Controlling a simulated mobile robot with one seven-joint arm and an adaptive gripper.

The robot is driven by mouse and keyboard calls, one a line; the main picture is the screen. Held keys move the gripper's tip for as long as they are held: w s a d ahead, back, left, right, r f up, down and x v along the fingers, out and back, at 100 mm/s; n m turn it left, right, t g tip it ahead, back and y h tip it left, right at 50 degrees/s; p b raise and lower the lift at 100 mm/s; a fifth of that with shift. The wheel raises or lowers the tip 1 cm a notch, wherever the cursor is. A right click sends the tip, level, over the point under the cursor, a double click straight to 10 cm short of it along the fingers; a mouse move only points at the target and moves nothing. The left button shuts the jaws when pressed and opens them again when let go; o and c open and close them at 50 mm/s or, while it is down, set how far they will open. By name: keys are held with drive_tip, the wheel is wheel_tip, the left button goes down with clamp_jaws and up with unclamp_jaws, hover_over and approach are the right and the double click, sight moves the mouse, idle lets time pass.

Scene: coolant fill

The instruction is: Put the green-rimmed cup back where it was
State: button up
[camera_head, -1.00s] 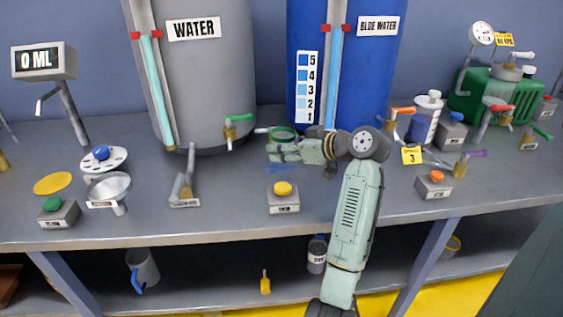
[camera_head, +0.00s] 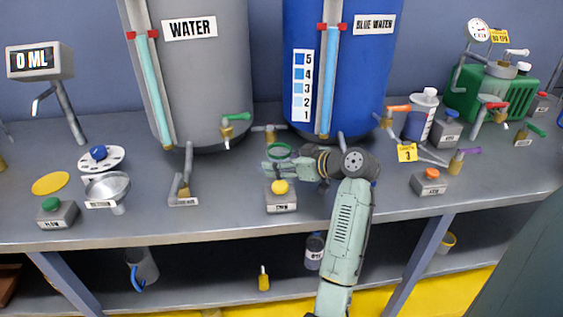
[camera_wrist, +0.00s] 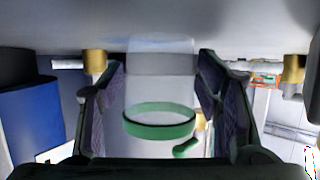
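The green-rimmed cup is clear with a green band; its band (camera_head: 279,147) shows just behind my gripper's fingers in the head view. In the wrist view the cup (camera_wrist: 160,131) stands between the two dark finger pads, which lie close against both its sides. My gripper (camera_head: 273,165) reaches left over the table, in front of the blue water tank and behind the yellow-button box. It appears shut on the cup. The cup looks upright. Its lower part is hidden by the fingers in the head view, so I cannot tell whether it touches the table.
The yellow-button box (camera_head: 281,199) is close in front of my gripper. The grey water tank (camera_head: 205,75) and blue water tank (camera_head: 355,80) stand behind, with a green-handled tap (camera_head: 232,122). Bare tabletop (camera_head: 230,175) lies to the left.

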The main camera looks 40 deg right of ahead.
drive_tip(key=shift+o, duration=0.8)
drive_tip(key=shift+r, duration=0.15)
drive_tip(key=b+v, duration=0.3)
drive_tip(key=v, duration=0.9)
